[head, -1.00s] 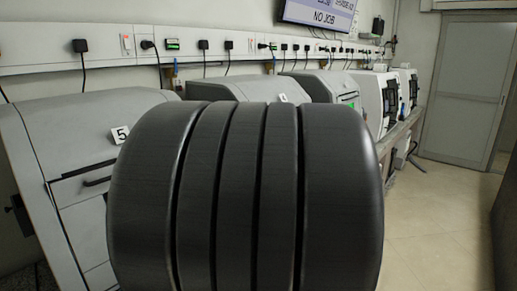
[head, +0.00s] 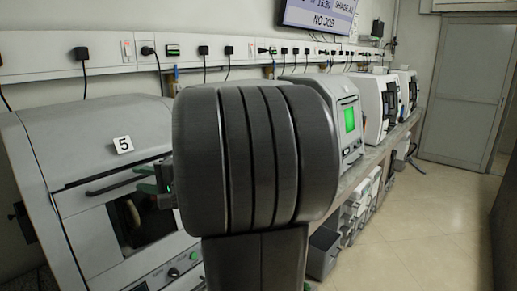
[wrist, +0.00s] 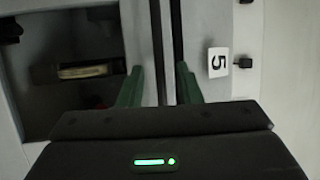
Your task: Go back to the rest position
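My gripper (wrist: 160,68) shows two green fingers set apart in the wrist view, with nothing held between them. In the head view its green fingers (head: 147,180) show to the left of my dark arm, in front of the grey machine marked 5 (head: 60,140). The rest of the gripper is hidden behind my arm. In the wrist view the number 5 label (wrist: 218,62) is right of the fingers. A dark opening in the machine is at the left, with a pale bar-like item (wrist: 88,71) inside.
A machine with a lit green screen (head: 349,119) stands behind my arm. White machines (head: 379,105) continue along the bench to the right. Grey bins (head: 324,252) sit below. The floor (head: 430,220) at the right is clear up to the door (head: 463,95).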

